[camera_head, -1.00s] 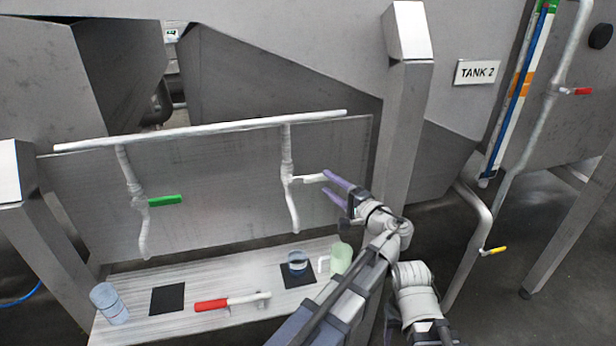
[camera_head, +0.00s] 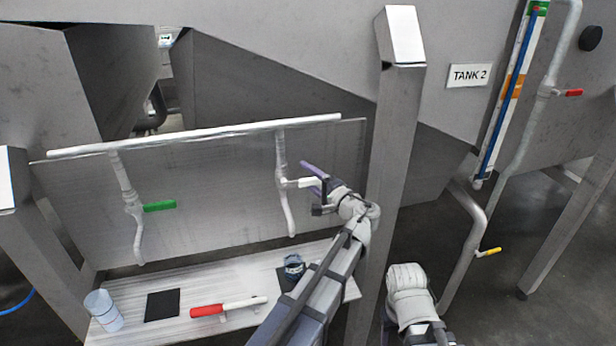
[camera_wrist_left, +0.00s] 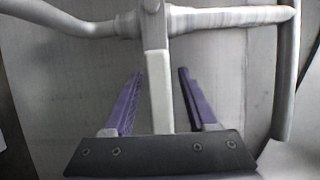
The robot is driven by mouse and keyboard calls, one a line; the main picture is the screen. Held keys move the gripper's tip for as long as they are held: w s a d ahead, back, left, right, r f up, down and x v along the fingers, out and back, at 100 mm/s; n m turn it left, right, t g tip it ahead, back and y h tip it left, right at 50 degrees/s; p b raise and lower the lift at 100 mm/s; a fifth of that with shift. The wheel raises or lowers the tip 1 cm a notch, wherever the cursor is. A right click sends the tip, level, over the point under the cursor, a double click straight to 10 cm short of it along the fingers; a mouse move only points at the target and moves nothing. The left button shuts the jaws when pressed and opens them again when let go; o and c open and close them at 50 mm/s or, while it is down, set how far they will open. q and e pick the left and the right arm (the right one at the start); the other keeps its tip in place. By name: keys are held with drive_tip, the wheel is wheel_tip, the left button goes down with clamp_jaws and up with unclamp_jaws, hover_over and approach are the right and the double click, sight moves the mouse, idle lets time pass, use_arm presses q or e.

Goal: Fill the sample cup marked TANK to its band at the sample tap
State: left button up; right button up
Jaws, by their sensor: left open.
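The right tap (camera_head: 283,185) hangs from a white pipe, with a white lever (camera_head: 298,183) pointing right. My left gripper (camera_head: 312,179) is at this lever with its fingers open. In the left wrist view the white lever (camera_wrist_left: 158,95) stands between the two purple fingers (camera_wrist_left: 160,75), with a gap on both sides. A clear cup with a dark blue part (camera_head: 293,267) is on a black pad (camera_head: 284,279) below the right tap's spout, partly hidden by my left arm. I cannot read any marking on it. My right gripper is not in view.
The left tap (camera_head: 133,205) has a green lever (camera_head: 160,206). On the bench (camera_head: 235,278) are a pale blue cup (camera_head: 103,309), an empty black pad (camera_head: 162,306) and a red-handled tool (camera_head: 225,308). A steel post (camera_head: 392,150) stands close right of my left gripper.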

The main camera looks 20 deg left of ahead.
use_arm(q)
clamp_jaws()
idle(0.3)
idle(1.1)
